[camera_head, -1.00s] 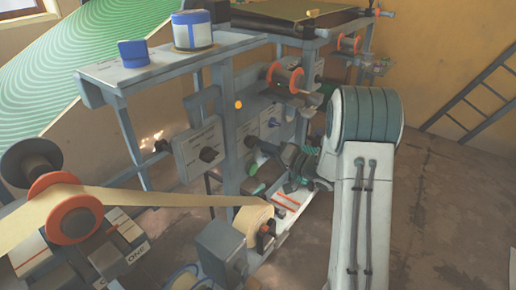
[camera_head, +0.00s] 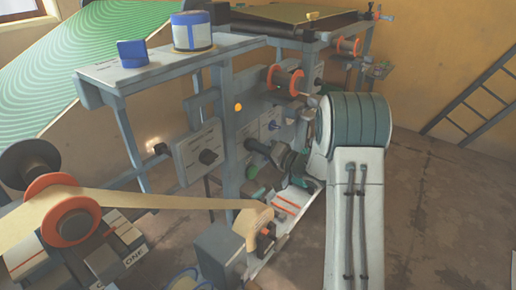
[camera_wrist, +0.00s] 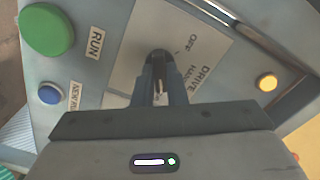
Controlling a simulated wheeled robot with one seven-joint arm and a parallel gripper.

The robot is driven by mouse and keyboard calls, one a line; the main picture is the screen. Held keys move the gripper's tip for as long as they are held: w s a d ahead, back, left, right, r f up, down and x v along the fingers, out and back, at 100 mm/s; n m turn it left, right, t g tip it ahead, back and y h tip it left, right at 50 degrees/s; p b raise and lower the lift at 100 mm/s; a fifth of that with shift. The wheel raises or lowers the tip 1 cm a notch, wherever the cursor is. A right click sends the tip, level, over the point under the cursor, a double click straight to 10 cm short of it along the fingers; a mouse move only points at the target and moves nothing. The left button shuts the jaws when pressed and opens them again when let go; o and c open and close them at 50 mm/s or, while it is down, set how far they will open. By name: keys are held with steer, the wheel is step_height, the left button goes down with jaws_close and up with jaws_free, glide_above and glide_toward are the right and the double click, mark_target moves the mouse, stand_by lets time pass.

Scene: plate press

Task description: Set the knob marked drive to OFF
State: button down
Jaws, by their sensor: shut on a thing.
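The drive knob (camera_wrist: 159,55) is a small dark knob on a pale plate lettered DRIVE (camera_wrist: 207,75), with OFF (camera_wrist: 188,45) and another partly hidden word beside it. In the wrist view my gripper (camera_wrist: 160,78) is shut on this knob, its two fingers on either side of it. The fingers hide most of the knob, so I cannot tell which mark it points to. In the head view the dark end of my arm (camera_head: 258,148) reaches the machine's side; the knob itself is hidden there.
On the same panel are a green RUN button (camera_wrist: 47,29), a blue button (camera_wrist: 49,93) and an amber lamp (camera_wrist: 267,82). Another dark knob (camera_head: 208,156) sits on a grey box. A paper web (camera_head: 150,200) runs across the front.

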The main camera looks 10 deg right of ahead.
steer(key=shift+n, duration=0.3)
steer(key=shift+f+n+b, duration=0.15)
steer(key=shift+n+b, duration=6.6)
steer(key=shift+n, duration=4.95)
steer(key=c, duration=1.5)
jaws_free()
steer(key=shift+o, duration=0.2)
steer(key=shift+d, duration=0.1)
